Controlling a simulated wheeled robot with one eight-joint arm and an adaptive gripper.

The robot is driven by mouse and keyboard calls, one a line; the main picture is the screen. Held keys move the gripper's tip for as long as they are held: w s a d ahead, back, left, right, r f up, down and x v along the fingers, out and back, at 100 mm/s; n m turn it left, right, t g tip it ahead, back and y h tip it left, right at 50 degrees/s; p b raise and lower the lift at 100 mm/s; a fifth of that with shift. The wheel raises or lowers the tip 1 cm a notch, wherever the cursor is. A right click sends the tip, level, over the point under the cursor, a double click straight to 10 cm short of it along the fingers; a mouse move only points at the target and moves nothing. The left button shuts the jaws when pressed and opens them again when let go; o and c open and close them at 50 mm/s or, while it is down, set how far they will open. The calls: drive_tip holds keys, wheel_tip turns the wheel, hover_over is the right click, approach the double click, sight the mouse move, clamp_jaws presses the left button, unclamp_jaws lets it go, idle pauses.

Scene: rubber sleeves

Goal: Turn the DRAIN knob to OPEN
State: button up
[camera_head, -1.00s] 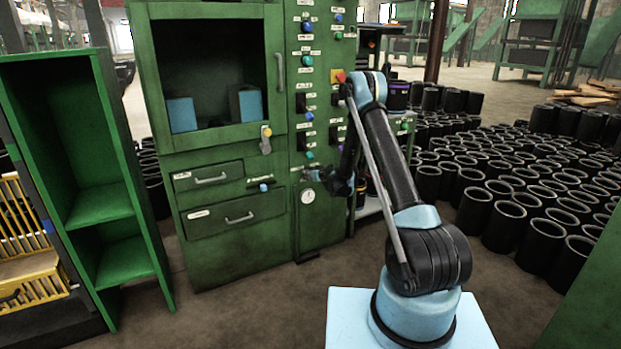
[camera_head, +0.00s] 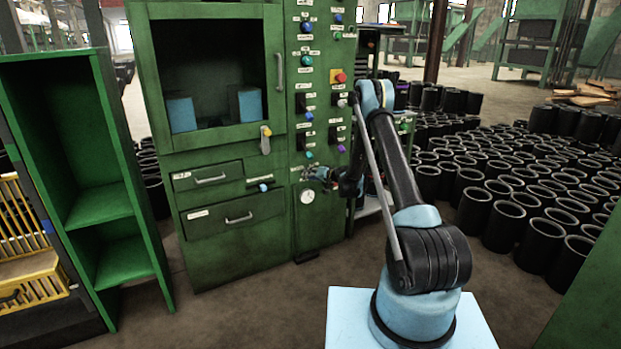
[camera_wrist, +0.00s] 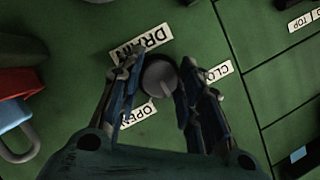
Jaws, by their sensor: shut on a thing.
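The DRAIN knob (camera_wrist: 158,77) is a round grey knob on the green panel in the wrist view. The DRAIN label (camera_wrist: 140,44) is at its upper left, the OPEN label (camera_wrist: 137,116) at its lower left and the CLOSE label (camera_wrist: 220,71) at its right. My gripper (camera_wrist: 157,88) has one finger on each side of the knob and is shut on it. In the head view my gripper (camera_head: 310,175) is at the lower right of the green cabinet. The knob's pointing direction is not clear.
A white round gauge (camera_head: 307,197) sits just below my gripper. Switches and coloured buttons fill the panel above. Black rubber sleeves (camera_head: 487,213) stand on the floor to the right.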

drive_tip(key=m+y, duration=0.1)
drive_tip(key=m, duration=0.1)
drive_tip(key=m+y, duration=0.1)
drive_tip(key=m, duration=0.2)
drive_tip(key=m+y, duration=0.2)
drive_tip(key=m, duration=0.1)
drive_tip(key=shift+w+d+f, duration=0.1)
drive_tip(key=shift+d+f, duration=0.1)
drive_tip(key=shift+d, duration=0.05)
idle(0.5)
drive_tip(key=o, duration=1)
drive_tip(key=shift+f, duration=0.1)
drive_tip(key=shift+a, duration=0.1)
